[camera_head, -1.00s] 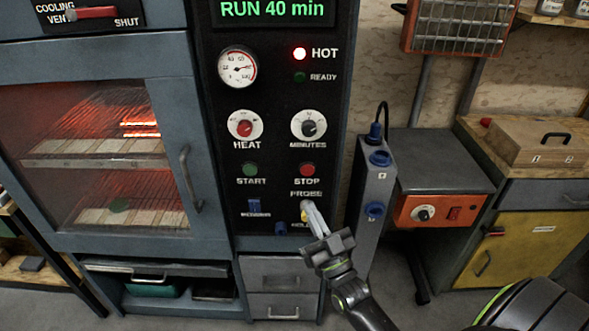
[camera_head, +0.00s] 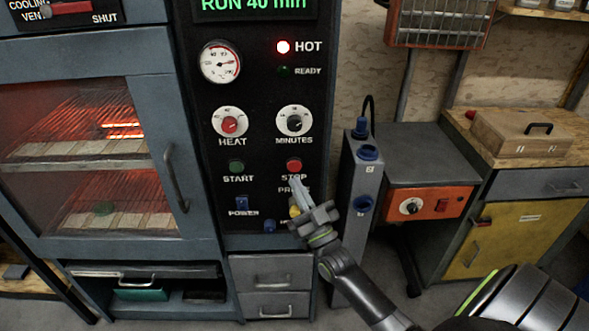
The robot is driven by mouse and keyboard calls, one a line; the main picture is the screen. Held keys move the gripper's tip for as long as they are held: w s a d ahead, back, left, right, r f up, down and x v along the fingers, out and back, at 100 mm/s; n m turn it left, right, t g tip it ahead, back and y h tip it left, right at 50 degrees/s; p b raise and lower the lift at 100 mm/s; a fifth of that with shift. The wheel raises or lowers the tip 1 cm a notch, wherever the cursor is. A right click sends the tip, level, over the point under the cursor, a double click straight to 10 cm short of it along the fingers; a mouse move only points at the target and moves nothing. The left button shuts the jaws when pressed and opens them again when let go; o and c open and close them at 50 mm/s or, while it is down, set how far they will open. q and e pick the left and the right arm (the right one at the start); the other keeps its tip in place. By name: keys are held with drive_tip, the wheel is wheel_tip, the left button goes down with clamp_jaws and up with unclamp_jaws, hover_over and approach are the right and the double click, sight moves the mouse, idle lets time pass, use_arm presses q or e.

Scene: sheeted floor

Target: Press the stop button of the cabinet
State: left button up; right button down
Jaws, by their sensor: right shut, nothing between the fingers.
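The cabinet (camera_head: 82,50) is a blue-grey oven with a black control panel on its right side. The red stop button (camera_head: 294,165) sits above the label STOP, to the right of the green start button (camera_head: 236,167). My right gripper (camera_head: 297,187) is shut and empty. In the picture its fingertips are just below the stop button, over the STOP and PROBE lettering, which they partly hide. I cannot tell how far the tips are from the panel. The display (camera_head: 254,7) reads RUN 40 min, and the HOT lamp (camera_head: 283,47) is lit red. My left gripper is not in view.
The heat knob (camera_head: 229,123), minutes knob (camera_head: 294,122) and blue power switch (camera_head: 242,203) are on the same panel. A grey post with blue sockets (camera_head: 356,190) stands right of the cabinet, close to my right arm. A wooden case (camera_head: 523,135) lies on the right bench.

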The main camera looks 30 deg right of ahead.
sight(291, 163)
drive_tip(key=shift+w+d, duration=0.4)
drive_tip(key=shift+w, duration=0.25)
drive_tip(key=shift+w+d, duration=0.4)
drive_tip(key=shift+w, duration=0.2)
idle(1.2)
drive_tip(key=shift+w+d+b, duration=0.2)
drive_tip(key=shift+w+b, duration=0.1)
drive_tip(key=shift+w, duration=0.05)
drive_tip(key=shift+w+d, duration=0.2)
drive_tip(key=shift+w, duration=0.1)
idle(0.6)
drive_tip(key=shift+s+a, duration=0.1)
drive_tip(key=shift+s, duration=0.05)
drive_tip(key=shift+s+a, duration=0.35)
drive_tip(key=shift+s, duration=0.2)
